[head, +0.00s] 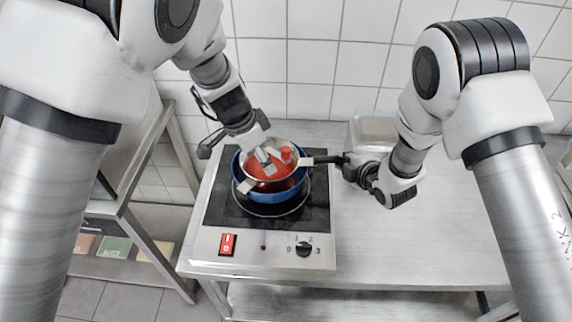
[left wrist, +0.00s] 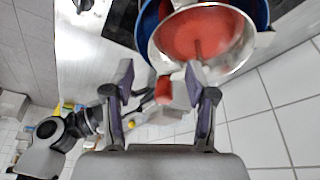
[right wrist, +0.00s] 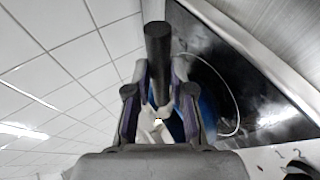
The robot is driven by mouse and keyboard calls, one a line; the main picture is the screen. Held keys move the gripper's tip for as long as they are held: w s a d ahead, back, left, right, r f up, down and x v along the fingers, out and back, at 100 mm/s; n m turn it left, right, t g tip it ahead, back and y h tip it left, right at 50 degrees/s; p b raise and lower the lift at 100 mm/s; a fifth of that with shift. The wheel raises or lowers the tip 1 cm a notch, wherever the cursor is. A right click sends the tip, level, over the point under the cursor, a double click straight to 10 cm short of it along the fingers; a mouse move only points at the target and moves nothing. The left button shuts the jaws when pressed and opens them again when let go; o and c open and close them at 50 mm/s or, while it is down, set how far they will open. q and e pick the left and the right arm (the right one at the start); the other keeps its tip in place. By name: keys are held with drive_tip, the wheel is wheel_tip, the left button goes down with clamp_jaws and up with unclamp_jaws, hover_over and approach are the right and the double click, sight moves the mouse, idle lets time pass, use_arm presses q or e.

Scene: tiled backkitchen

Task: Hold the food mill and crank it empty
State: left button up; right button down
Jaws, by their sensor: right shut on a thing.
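The food mill (head: 297,178) is a metal bowl with red food in it, resting on a blue pot (head: 285,196). The food also shows red in the left wrist view (left wrist: 205,32). The mill's crank has a red knob (head: 286,153), seen also in the left wrist view (left wrist: 163,88). My left gripper (head: 250,150) is above the mill's far left side, fingers apart, with the crank's end showing between or beyond them. Whether it touches is unclear. My right gripper (head: 345,163) is shut on the mill's black handle (right wrist: 158,55), right of the bowl.
The pot stands on a black hotplate (head: 225,212) with a red switch (head: 228,244) and a dial (head: 304,249). A lidded container (head: 374,128) stands behind my right gripper. The steel table (head: 430,235) is clear at right. A tiled wall (head: 310,60) closes the back.

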sight(284, 149)
use_arm(q)
drive_tip(key=shift+d+r, duration=0.25)
wheel_tip(284, 149, up, 8)
idle(1.0)
drive_tip(key=shift+f, duration=0.35)
drive_tip(key=shift+c, duration=0.4)
drive_tip(key=w+d+f, duration=0.1)
drive_tip(key=f, duration=0.1)
drive_tip(key=w+d+f+t+h, duration=0.1)
drive_tip(key=f, duration=0.2)
drive_tip(key=w+d+f+h, duration=0.1)
drive_tip(key=f, duration=0.1)
drive_tip(key=shift+w+d+f+t, duration=0.2)
drive_tip(key=shift+d+f+t, duration=0.1)
drive_tip(key=shift+f, duration=0.1)
